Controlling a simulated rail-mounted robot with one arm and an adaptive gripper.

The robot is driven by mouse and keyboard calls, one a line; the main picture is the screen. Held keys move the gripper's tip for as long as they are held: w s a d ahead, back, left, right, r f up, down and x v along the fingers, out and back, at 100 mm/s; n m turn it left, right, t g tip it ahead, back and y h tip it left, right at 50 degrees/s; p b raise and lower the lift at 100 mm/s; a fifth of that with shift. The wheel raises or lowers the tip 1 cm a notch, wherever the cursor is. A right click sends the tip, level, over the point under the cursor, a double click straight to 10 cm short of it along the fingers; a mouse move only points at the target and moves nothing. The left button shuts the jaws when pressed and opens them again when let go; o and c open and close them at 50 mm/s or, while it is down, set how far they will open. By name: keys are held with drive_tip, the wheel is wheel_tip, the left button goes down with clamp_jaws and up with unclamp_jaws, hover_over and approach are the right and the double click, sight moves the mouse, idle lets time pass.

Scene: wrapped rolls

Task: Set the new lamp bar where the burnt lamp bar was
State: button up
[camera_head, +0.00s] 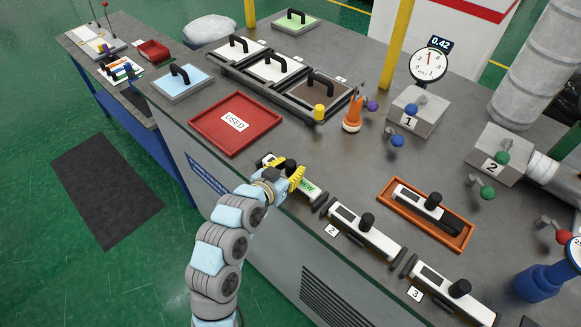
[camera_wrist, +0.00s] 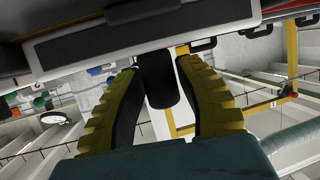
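The new lamp bar (camera_head: 306,186) is white with a green NEW label. It lies along the counter's front edge, at the head of the row of bars. My gripper (camera_head: 288,170) has its yellow fingers on either side of the bar's black knob. In the wrist view the knob (camera_wrist: 157,80) sits between the fingertips, which appear to touch it. The bar's body (camera_wrist: 140,38) crosses the top of that view. I cannot tell whether the bar is lifted clear of its place.
Bars at labels 2 (camera_head: 350,225) and 3 (camera_head: 440,285) continue the front row. An empty red USED tray (camera_head: 208,125) lies left of my gripper. An orange cone-shaped object (camera_head: 353,118), valve boxes (camera_head: 418,112) and a gauge (camera_head: 428,66) stand behind.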

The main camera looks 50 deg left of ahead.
drive_tip(key=shift+o, duration=0.6)
drive_tip(key=shift+r, duration=0.2)
drive_tip(key=p+v, duration=0.3)
drive_tip(key=v, duration=0.9)
idle(0.3)
